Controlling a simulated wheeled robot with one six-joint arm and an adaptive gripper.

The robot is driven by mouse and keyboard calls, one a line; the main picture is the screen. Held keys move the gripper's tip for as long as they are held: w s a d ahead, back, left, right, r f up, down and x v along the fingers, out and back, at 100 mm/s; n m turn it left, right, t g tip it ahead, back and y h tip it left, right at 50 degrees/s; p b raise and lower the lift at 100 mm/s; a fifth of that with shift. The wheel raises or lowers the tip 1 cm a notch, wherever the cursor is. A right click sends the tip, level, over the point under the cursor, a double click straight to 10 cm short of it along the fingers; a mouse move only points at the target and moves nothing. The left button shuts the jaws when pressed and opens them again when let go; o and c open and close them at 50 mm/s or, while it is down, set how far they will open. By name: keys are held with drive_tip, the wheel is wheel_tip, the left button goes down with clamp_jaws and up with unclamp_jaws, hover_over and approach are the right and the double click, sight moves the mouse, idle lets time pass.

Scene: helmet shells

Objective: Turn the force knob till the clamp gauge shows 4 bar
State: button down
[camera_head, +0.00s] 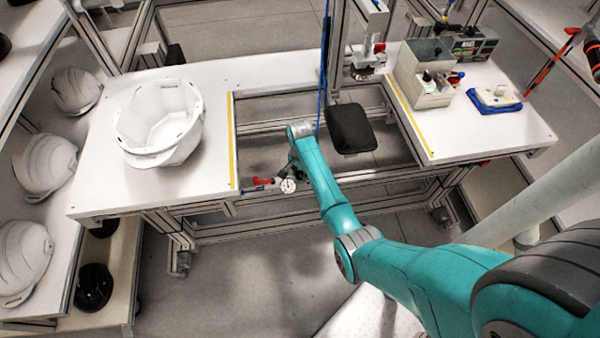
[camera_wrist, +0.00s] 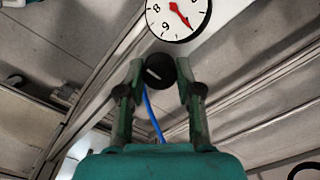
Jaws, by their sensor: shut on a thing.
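The black force knob (camera_wrist: 160,70) with a white mark shows in the wrist view. My gripper (camera_wrist: 160,64) has one finger on each side of it and is shut on it. The round white clamp gauge (camera_wrist: 178,14) with a red needle is just above the knob in that view, cut off at the top edge. Its needle slants down to the right; an 8 is seen at its left, but the exact reading cannot be told. In the head view the gauge (camera_head: 288,186) is small, at the table's front rail, and my gripper (camera_head: 293,168) is beside it, partly hidden.
A red-handled part (camera_head: 262,181) sits left of the gauge. A white helmet shell (camera_head: 160,122) stands on the left tabletop (camera_head: 95,185). A black pad (camera_head: 351,128) is right of my arm. A blue hose (camera_wrist: 153,115) runs below the knob.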

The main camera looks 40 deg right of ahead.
sight(300, 174)
drive_tip(key=c, duration=0.8)
unclamp_jaws()
drive_tip(key=shift+o, duration=0.2)
wheel_tip(300, 174, up, 12)
